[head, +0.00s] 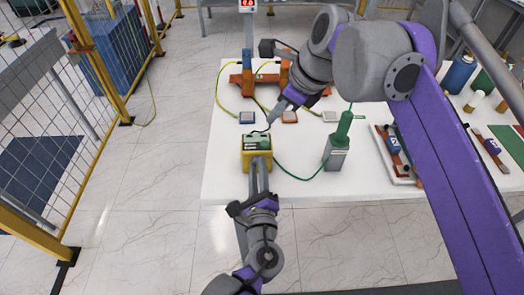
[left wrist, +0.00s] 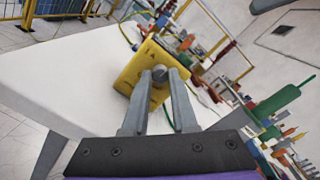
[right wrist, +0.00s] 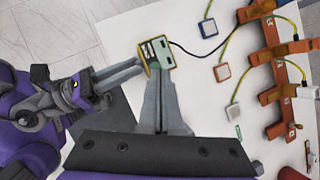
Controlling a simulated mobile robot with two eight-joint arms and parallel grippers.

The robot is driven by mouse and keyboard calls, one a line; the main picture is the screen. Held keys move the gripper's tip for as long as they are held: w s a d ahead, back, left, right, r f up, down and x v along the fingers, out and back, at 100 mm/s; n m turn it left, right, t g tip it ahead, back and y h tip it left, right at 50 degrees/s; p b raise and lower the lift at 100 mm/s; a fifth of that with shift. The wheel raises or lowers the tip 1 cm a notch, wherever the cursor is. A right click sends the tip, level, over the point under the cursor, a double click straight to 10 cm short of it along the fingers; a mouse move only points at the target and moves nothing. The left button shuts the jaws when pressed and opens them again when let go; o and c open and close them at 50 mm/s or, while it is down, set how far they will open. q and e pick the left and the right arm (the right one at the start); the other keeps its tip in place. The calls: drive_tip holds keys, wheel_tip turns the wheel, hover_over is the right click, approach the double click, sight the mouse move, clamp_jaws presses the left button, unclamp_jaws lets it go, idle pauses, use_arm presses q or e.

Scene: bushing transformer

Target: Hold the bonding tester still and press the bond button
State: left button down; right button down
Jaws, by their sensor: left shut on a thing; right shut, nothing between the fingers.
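The bonding tester (head: 256,142), a small yellow box with a green top panel, stands near the front left edge of the white table. My left gripper (head: 259,163) comes from the front and is shut on the tester's near side. In the left wrist view, its fingers close at a grey round knob (left wrist: 159,73) on the yellow face (left wrist: 143,62). My right gripper (head: 271,121) is shut and empty, its tips close by the tester's far right side. In the right wrist view its fingertips (right wrist: 159,72) overlap the tester's edge (right wrist: 157,46); contact and the bond button cannot be made out.
A green cable runs from the tester to a grey block with a green post (head: 336,155). Orange stands (head: 246,82) with yellow wires and small pads (head: 247,117) are behind. Trays with parts (head: 397,152) lie at right. A yellow mesh fence (head: 95,60) stands left.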

sight(265, 144)
drive_tip(key=n+t+y, duration=0.1)
drive_tip(key=n, duration=0.1)
drive_tip(key=w+a+r+n+t+y, duration=0.1)
drive_tip(key=n+t, duration=0.1)
drive_tip(key=shift+w+a+r, duration=0.1)
drive_tip(key=shift+r, duration=0.1)
drive_tip(key=shift+f, duration=4.4)
drive_tip(key=shift+f, duration=0.15)
drive_tip(key=shift+f, duration=0.3)
drive_tip(key=shift+f, duration=0.45)
drive_tip(key=shift+r, duration=0.9)
